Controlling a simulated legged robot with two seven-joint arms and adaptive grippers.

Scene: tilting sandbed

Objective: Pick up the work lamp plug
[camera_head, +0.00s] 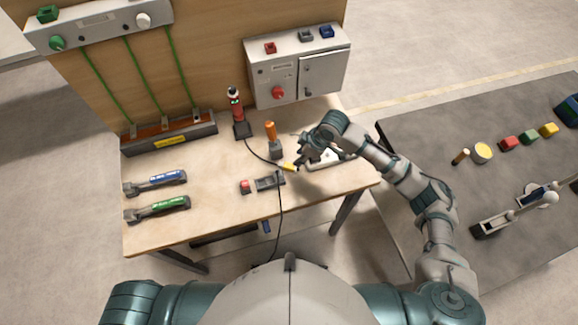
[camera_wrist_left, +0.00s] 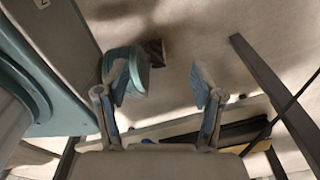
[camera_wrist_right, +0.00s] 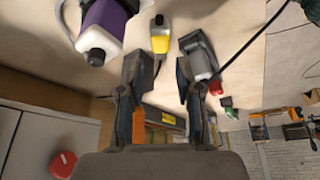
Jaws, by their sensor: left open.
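The yellow plug (camera_head: 289,167) lies on the wooden workbench at the end of a black cable from the red work lamp (camera_head: 237,112). My right gripper (camera_head: 299,159) is just right of the plug in the head view. In the right wrist view the plug (camera_wrist_right: 160,40) shows beyond the open, empty fingers (camera_wrist_right: 162,68), roughly in line with the gap between them. No finger visibly grips it. My left gripper (camera_wrist_left: 160,82) is open and empty in the left wrist view, low beside table legs; the head view does not show it.
A purple object (camera_wrist_right: 108,22) is close to my right gripper. Two flat tools (camera_head: 155,182) lie at left.

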